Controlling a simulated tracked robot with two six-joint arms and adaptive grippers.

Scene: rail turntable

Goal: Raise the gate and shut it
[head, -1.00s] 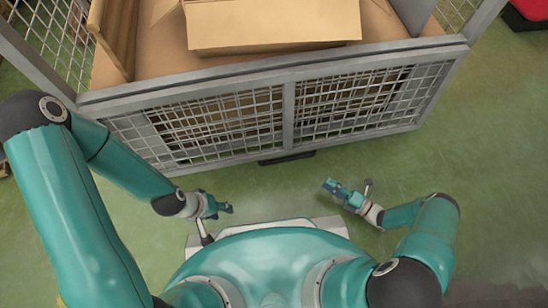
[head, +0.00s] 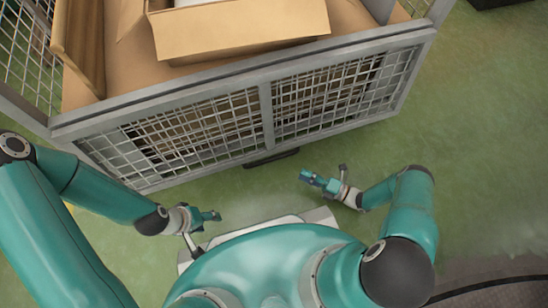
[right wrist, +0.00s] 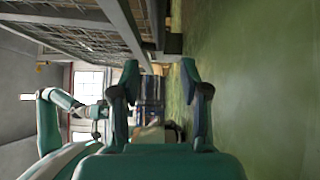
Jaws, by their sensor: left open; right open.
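The gate appears to be the grey-framed wire mesh panel (head: 267,112) on the near side of a cage. In the head view it slopes down from a thick grey rail (head: 250,75) toward the floor. My left gripper (head: 212,216) is open and empty, in front of the panel's lower left part and apart from it. My right gripper (head: 308,178) is open and empty, in front of the panel's lower edge, right of the middle, also apart from it. In the right wrist view its two fingers (right wrist: 160,78) stand apart with nothing between them. Mesh and frame (right wrist: 85,35) show at upper left there.
An open cardboard box (head: 240,30) stands on the cage's brown floor, with a brown board (head: 80,45) at its left. A dark piece (head: 271,157) sits under the panel's lower edge. Green floor lies free to the right (head: 480,130). A dark floor area (head: 500,290) shows at bottom right.

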